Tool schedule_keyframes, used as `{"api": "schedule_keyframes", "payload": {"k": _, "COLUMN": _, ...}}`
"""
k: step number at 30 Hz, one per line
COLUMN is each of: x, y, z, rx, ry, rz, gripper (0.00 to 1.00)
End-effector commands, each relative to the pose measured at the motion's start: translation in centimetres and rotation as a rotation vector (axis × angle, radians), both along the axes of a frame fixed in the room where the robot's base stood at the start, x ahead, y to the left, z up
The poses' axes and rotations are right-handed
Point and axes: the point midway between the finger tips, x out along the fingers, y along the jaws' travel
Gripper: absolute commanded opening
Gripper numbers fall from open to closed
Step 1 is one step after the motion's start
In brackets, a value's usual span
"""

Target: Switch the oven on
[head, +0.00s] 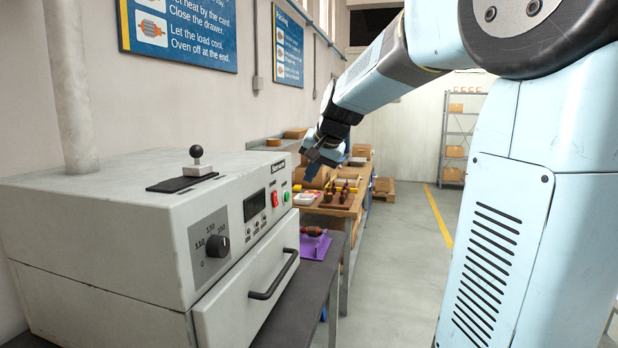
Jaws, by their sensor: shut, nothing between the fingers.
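The oven (110,250) is a pale grey box at the left on a dark-topped bench. Its front has a black dial (217,245) with numbers around it, a dark display (254,205), a red button (275,198) and a green button (286,192). The display looks dark. The drawer (250,295) with its black handle (274,279) looks shut. A lever with a black ball knob (196,152) stands upright on top. My gripper (313,172) is shut and empty, pointing down, beyond the oven's far front corner and apart from the buttons.
A purple stand (314,243) holding a reddish-brown part sits on the bench beside the oven. Behind it, a wooden table (345,212) carries trays and several parts. Shelves (461,130) stand at the back right. The floor aisle (400,260) is clear.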

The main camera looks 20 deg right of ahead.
Motion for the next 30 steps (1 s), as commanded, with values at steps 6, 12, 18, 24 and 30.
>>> {"api": "schedule_keyframes", "payload": {"k": 6, "x": 0.01, "y": -0.04, "z": -0.02, "rx": 0.001, "ry": 0.0, "rz": -0.001, "gripper": 0.0}}
{"api": "schedule_keyframes", "payload": {"k": 12, "x": -0.11, "y": -0.21, "z": -0.04, "rx": 0.001, "ry": 0.0, "rz": -0.005, "gripper": 0.0}}
{"api": "schedule_keyframes", "payload": {"k": 18, "x": -0.4, "y": -0.4, "z": -0.1, "rx": 0.0, "ry": -0.001, "rz": -0.011, "gripper": 0.0}}
{"api": "schedule_keyframes", "payload": {"k": 24, "x": -0.58, "y": -0.41, "z": -0.2, "rx": 0.001, "ry": -0.001, "rz": -0.014, "gripper": 0.0}}
{"api": "schedule_keyframes", "payload": {"k": 30, "x": -0.62, "y": -0.24, "z": -0.25, "rx": 0.001, "ry": 0.0, "rz": -0.013, "gripper": 0.0}}
